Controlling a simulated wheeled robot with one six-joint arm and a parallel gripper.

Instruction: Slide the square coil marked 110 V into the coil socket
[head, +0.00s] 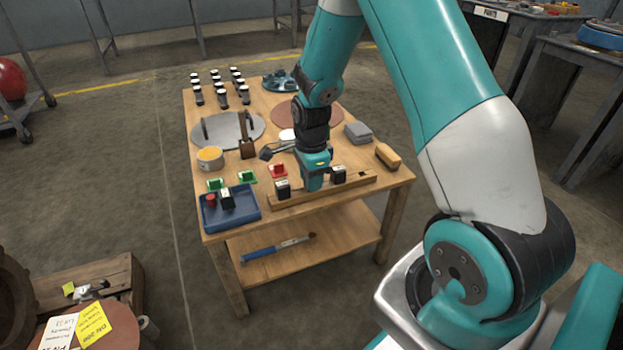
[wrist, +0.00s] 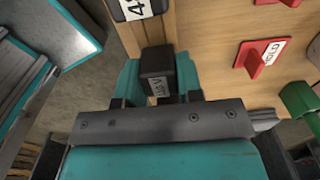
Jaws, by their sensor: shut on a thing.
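My gripper (wrist: 157,88) is shut on a small square black coil (wrist: 156,62). A dark opening (head: 363,174) shows near the rail's right end. I cannot tell whether the held coil touches the rail.
A blue tray (head: 242,214) holding a red piece and a black block stands left of the rail. Red (head: 278,171) and green (head: 247,177) stands sit behind it. A black block (wrist: 140,8) shows in the wrist view.

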